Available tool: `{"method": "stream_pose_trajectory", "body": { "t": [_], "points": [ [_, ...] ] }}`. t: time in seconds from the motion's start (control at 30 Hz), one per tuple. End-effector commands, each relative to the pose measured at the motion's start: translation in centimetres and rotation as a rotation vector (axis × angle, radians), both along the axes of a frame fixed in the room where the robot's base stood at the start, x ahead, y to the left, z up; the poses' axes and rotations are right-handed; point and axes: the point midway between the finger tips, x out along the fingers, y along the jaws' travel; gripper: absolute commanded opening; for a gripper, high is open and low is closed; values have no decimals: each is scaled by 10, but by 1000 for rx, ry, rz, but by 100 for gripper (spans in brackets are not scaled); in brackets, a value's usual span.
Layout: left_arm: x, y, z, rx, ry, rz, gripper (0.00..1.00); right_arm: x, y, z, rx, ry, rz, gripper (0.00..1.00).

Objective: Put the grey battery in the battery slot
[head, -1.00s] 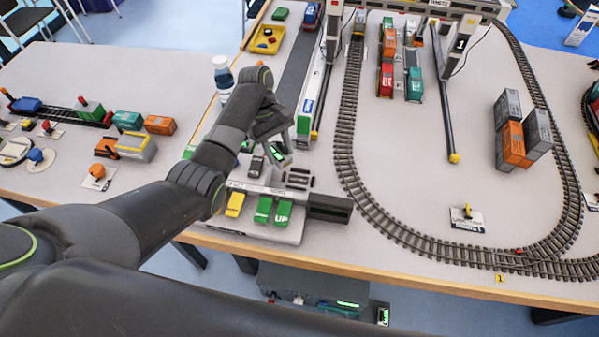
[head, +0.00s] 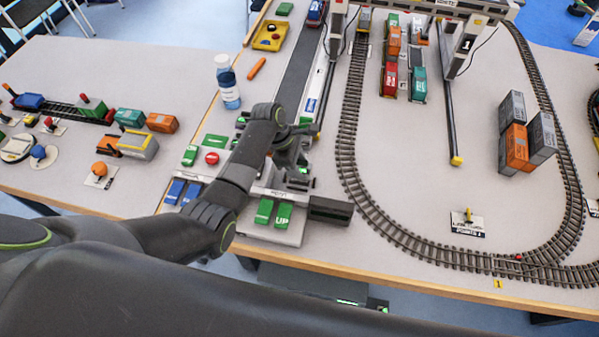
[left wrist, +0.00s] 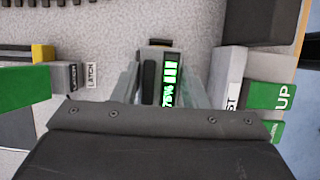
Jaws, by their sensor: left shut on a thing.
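My left gripper (head: 296,163) is over the control panel (head: 262,236) at the table's front edge. In the left wrist view its two fingers (left wrist: 160,88) are shut on the grey battery (left wrist: 149,76), one on each side. The battery has a dark strip and a lit green display reading about 75%. In the head view only a small green glow of it shows beside the fingers. I cannot pick out the battery slot; the gripper and arm cover part of the panel. My right gripper is not in view.
Green buttons (head: 283,216), one marked UP, stand at the panel's front. A dark box (head: 330,209) adjoins its right side. A grey block (left wrist: 66,77) labelled LATCH is near the battery. A bottle (head: 227,84) stands behind; curved track (head: 374,207) runs to the right.

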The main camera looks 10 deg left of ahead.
Motion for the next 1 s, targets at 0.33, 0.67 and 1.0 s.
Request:
{"method": "stream_pose_trajectory", "body": {
  "t": [0.33,0.67,1.0],
  "points": [
    [0,0,-39,-1,1,-2,7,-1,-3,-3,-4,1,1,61],
    [0,0,-42,0,-2,-1,7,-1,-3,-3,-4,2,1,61],
    [0,0,-44,0,0,-2,61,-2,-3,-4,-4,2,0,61]
  ]
}}
